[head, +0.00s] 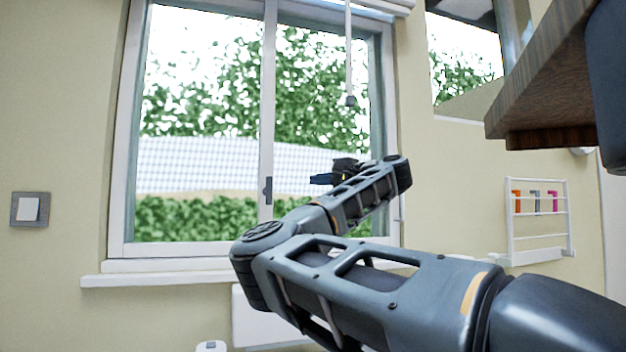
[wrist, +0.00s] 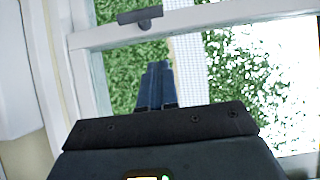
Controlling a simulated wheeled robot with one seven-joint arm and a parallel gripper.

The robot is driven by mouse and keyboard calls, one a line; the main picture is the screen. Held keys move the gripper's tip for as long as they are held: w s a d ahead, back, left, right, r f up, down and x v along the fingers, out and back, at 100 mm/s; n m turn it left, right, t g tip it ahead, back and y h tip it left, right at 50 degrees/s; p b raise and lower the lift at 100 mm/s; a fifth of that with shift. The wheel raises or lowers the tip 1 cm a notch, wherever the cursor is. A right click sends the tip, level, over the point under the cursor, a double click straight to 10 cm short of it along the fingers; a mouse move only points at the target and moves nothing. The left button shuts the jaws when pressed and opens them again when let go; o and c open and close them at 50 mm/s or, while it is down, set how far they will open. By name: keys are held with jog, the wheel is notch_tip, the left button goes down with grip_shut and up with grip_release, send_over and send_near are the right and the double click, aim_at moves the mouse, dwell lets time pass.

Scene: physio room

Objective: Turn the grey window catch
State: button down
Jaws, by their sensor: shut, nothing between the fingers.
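The grey window catch (head: 267,190) is on the middle upright of the window frame (head: 268,100) in the head view. It also shows at the top of the wrist view (wrist: 140,16), as a short grey bar with a round knob. My gripper (head: 322,179) is in front of the right-hand pane, to the right of the catch and apart from it. In the wrist view my gripper's dark blue fingers (wrist: 157,84) are together with nothing between them, and a gap shows between their tips and the catch.
A white sill (head: 170,278) runs below the window. A cord with a grey end (head: 350,100) hangs before the right pane. A wooden shelf (head: 545,95) juts in at upper right. A white rack (head: 538,222) and a wall switch (head: 30,209) are on the walls.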

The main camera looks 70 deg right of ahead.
aim_at(268, 191)
jog(key=w+p, duration=0.3)
jog(key=w, duration=0.8)
jog(key=shift+d, duration=0.1)
